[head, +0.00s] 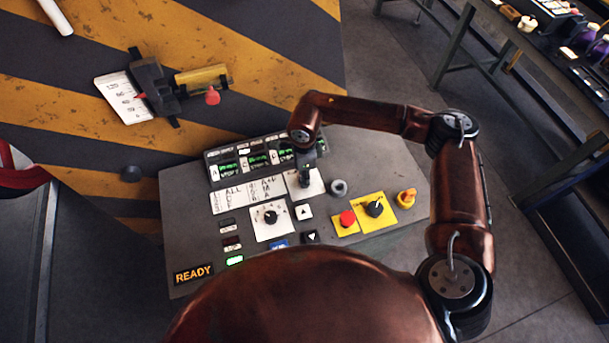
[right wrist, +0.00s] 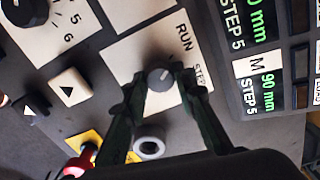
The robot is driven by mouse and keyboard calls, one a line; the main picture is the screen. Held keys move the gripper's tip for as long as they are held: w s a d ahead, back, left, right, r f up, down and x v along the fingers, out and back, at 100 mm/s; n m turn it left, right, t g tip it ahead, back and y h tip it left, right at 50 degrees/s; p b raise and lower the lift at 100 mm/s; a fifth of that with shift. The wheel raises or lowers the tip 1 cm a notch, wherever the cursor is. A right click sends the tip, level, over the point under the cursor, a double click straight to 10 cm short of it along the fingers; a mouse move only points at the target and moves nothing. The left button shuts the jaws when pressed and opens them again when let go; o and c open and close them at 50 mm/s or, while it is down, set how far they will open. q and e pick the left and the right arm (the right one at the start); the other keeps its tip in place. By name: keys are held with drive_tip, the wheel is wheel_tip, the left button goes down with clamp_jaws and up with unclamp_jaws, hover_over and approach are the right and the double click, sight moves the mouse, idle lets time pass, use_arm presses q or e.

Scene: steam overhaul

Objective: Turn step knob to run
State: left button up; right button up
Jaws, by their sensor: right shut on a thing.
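The step knob (right wrist: 160,78) is a small round grey knob on a white plate printed RUN and STEP, in the right wrist view. My right gripper (right wrist: 160,84) is shut on it, one dark finger on each side. A pale mark shows on the knob's face, but I cannot tell for sure which word it points at. In the head view my right gripper (head: 306,178) reaches down onto the knob's white plate (head: 317,188) and hides the knob. My left gripper is not in view.
The grey panel (head: 400,165) also bears a numbered dial (head: 270,217), arrow buttons (head: 304,212), a red button (head: 347,218), a black switch on yellow (head: 375,208) and a grey ring (head: 338,187) close to the gripper. Green displays (head: 257,157) line its back. A READY sign (head: 193,273) is lit.

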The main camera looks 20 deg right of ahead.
drive_tip(key=o, duration=1.2)
drive_tip(key=shift+c, duration=0.2)
wheel_tip(320, 180, up, 12)
drive_tip(key=shift+r, duration=0.1)
